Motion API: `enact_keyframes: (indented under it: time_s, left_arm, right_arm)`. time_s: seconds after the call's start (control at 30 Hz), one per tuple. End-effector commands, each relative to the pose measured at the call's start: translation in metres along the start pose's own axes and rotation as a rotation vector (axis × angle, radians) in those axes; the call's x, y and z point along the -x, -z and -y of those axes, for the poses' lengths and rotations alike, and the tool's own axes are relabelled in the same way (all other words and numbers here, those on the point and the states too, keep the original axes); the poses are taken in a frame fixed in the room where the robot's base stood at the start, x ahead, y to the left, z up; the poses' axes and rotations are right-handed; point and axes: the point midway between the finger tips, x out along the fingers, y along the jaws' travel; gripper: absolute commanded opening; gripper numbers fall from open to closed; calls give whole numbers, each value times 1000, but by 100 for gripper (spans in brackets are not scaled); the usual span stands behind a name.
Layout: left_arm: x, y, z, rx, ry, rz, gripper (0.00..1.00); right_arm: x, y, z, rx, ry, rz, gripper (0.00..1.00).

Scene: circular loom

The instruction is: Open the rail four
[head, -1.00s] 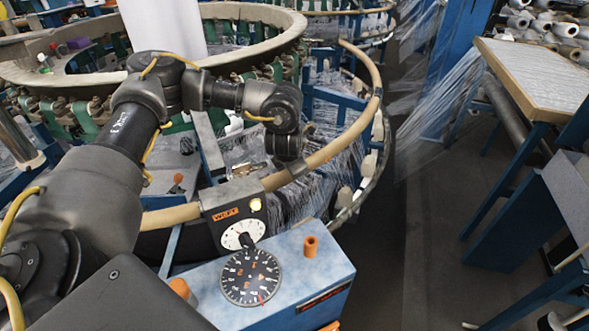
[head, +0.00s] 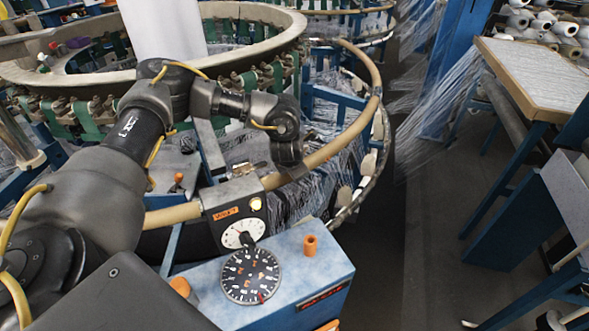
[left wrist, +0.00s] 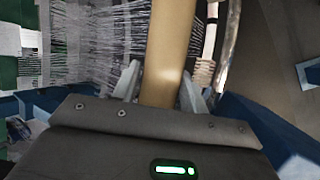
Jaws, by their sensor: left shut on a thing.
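The tan curved rail (head: 352,125) sweeps around the front right of the circular loom in the head view. In the left wrist view the rail (left wrist: 168,45) runs straight up from between the fingers. My left gripper (left wrist: 161,88) is shut on the rail, with one finger on each side of it. In the head view my left wrist (head: 288,145) points down over the rail, and the fingers are mostly hidden. I cannot tell from the pictures which rail number this is. My right gripper is not in view.
A blue control box (head: 305,270) with a dial (head: 250,276) and orange knobs stands in front of the rail. White threads (left wrist: 105,40) hang inside the rail. A dark aisle floor (head: 420,240) lies to the right, then a blue-framed table (head: 545,85).

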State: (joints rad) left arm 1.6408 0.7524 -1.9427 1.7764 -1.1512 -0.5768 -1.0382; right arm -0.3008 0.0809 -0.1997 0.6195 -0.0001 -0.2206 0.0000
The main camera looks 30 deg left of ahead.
Motion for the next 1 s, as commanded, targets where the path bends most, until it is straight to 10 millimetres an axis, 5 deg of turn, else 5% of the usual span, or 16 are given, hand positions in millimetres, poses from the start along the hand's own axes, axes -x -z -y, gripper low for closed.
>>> enact_keyframes:
  time_s: [0.13, 0.27, 0.8, 1.0]
  left_arm:
    - [0, 0, -1, 0, -2, 0, 3]
    - [6, -4, -4, 0, 1, -4, 2]
    - [123, -76, -84, -21, 147, -189, 3]
    - [152, -99, -109, -31, 203, -259, 2]
  right_arm:
    - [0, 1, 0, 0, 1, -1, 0]
    - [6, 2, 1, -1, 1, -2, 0]
    - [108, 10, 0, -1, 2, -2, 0]
    - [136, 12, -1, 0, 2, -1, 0]
